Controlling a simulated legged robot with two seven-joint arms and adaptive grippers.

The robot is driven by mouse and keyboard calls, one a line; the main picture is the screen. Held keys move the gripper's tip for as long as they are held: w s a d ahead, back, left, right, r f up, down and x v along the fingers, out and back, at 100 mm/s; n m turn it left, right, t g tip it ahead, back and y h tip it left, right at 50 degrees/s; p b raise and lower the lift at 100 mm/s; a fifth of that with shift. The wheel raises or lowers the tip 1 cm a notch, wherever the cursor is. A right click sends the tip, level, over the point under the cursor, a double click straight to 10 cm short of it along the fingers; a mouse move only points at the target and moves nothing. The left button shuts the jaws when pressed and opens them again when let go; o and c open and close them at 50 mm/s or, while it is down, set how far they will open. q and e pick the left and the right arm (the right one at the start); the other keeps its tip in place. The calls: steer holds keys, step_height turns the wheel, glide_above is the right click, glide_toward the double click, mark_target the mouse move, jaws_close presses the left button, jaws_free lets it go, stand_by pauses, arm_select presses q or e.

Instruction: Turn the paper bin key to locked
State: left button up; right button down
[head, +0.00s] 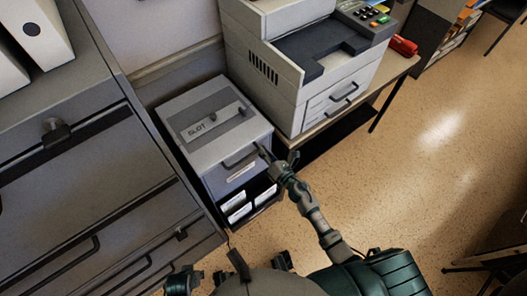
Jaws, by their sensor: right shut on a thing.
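The paper bin (180,107) is a grey box with a slot marked SLOT in its top, standing between the dark cabinet and the printer. A dark handle (238,160) is on its front, with a pale label below. My right gripper (262,150) is at the upper right corner of the bin's front, beside the handle. It is shut on the small key there. The gripper covers the key, so its turn position cannot be read. Dark parts of my left arm (182,281) show at the bottom edge; its fingers cannot be made out.
A large printer (285,75) stands on a table just right of the bin, close to my right gripper. A red stapler-like object (403,46) lies behind it. A grey drawer cabinet (75,170) with binders (45,35) fills the left.

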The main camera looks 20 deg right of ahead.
steer(key=m, duration=0.2)
steer(key=shift+d+f+m, duration=0.15)
steer(key=shift+m, duration=0.25)
steer(key=m+p, duration=0.1)
steer(key=m, duration=0.2)
steer(key=shift+d+f+m, duration=0.1)
steer(key=shift+f+m, duration=0.05)
steer(key=shift+m, duration=0.15)
arm_select(q)
step_height(320, 180, down, 7)
steer(key=s+p, duration=0.1)
steer(key=shift+s+r, duration=0.15)
steer(key=shift+s, duration=0.15)
arm_select(e)
steer(key=shift+f+m, duration=0.25)
steer(key=shift+m, duration=1.55)
arm_select(q)
steer(key=shift+a, duration=0.1)
arm_select(e)
steer(key=shift+f, duration=0.1)
steer(key=c, duration=1.3)
jaws_free()
steer(key=shift+o, duration=0.4)
steer(key=shift+d, duration=0.1)
steer(key=v, duration=1.2)
